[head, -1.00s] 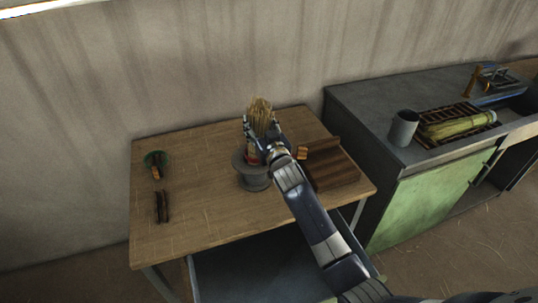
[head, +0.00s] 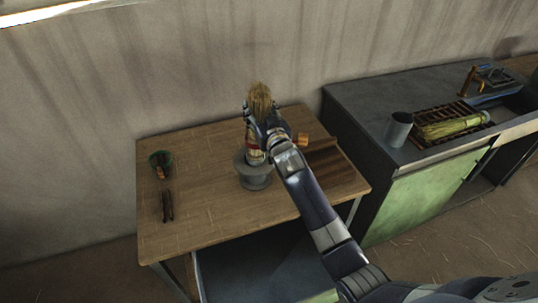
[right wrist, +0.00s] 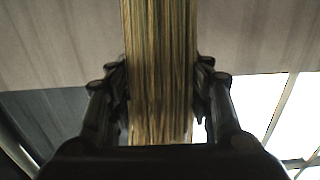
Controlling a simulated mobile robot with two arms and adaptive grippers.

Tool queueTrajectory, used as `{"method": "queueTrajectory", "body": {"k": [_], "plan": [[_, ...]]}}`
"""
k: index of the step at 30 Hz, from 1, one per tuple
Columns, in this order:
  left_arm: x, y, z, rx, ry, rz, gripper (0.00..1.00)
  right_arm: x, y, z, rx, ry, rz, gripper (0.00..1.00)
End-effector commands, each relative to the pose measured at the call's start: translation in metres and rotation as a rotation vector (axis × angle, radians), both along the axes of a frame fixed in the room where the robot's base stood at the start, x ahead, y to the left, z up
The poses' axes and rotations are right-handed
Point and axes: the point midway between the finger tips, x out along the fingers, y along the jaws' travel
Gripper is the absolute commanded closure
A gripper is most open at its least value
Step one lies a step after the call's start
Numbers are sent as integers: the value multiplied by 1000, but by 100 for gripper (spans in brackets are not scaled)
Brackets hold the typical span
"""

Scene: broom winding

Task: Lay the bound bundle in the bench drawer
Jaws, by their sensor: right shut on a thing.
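The bound bundle (head: 260,98) is a tan straw bunch with a reddish binding low on it. It stands nearly upright over a grey round stand (head: 255,180) on the wooden bench (head: 205,215). My right gripper (head: 261,122) is shut on the bundle, and in the right wrist view the straw (right wrist: 160,75) fills the space between the fingers. The bundle's lower end is close to the stand; I cannot tell whether they touch. A blue-grey surface (head: 255,270) shows below the bench front; I cannot tell whether it is the drawer. My left gripper is out of view.

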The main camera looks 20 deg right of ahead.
Motion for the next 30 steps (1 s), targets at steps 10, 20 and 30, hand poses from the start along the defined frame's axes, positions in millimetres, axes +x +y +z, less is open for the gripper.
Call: {"method": "queueTrajectory", "body": {"k": [10, 20, 30], "plan": [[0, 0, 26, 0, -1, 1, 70, 0, 0, 30, -2, -4, 0, 78], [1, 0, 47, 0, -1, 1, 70, 0, 0, 53, -1, -3, 1, 79], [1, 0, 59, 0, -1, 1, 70, 0, 0, 67, 1, -2, 1, 79]]}}
